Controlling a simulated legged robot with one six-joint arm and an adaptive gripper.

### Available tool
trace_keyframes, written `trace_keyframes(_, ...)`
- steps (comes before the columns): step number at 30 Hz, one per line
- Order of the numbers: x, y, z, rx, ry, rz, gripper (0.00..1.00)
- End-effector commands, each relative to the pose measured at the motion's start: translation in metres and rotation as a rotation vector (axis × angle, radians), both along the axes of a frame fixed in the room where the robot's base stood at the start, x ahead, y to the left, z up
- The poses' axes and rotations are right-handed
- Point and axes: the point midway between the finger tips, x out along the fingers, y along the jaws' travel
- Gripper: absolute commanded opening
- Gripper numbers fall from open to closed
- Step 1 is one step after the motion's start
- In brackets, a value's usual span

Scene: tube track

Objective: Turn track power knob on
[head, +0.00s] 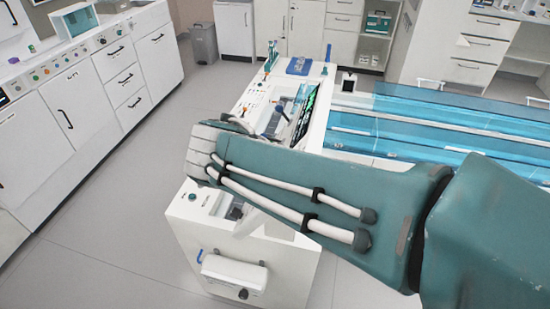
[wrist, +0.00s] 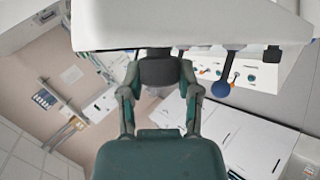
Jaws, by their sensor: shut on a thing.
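The dark grey knob (wrist: 160,72) sits at the edge of a white console panel in the wrist view. My gripper (wrist: 160,78) has one finger on each side of it and is shut on it. The knob's pointer and markings cannot be made out, so its on or off position cannot be told. In the head view, my teal forearm covers part of the white console (head: 185,240), and the knob and fingertips cannot be made out clearly there.
A blue round-ended lever (wrist: 222,87) is close to the right of my gripper. A transparent blue tube track (head: 430,125) extends right from the console. White cabinets (head: 75,90) line the left, with clear floor (head: 110,220) between.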

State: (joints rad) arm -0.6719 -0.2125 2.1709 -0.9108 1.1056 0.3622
Motion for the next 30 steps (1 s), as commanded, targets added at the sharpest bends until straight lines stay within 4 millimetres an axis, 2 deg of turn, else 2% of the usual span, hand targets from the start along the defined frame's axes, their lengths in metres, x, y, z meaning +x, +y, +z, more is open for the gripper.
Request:
trace_keyframes(15,-0.0025,0.0004,-0.0047,-0.103,-0.263,-0.175,0.00)
trace_keyframes(30,-0.0024,0.0018,-0.0053,-0.119,-0.313,-0.205,0.00)
